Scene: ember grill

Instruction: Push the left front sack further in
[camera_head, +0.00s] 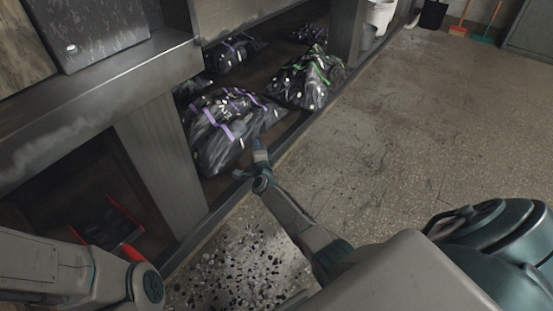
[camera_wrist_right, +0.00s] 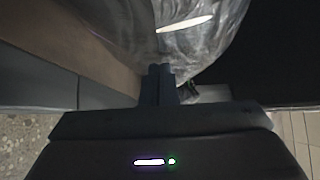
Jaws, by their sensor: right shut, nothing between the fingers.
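The left front sack (camera_head: 220,127) is a dark plastic bag with purple bands. It lies in the open bay under the counter, near the bay's front edge. My right gripper (camera_head: 258,148) is at the sack's lower right side, at the front edge of the bay. In the right wrist view the shut, empty fingertips (camera_wrist_right: 160,72) are right at the wrinkled grey plastic of the sack (camera_wrist_right: 150,35); whether they touch it I cannot tell. My left arm comes in at the lower left, but its gripper is not in view.
A sack with green bands (camera_head: 308,80) lies to the right, and another purple-banded sack (camera_head: 232,53) lies behind. A counter post (camera_head: 160,165) stands left of the bay. Dark crumbs (camera_head: 245,265) lie on the floor. The floor (camera_head: 400,130) to the right is clear.

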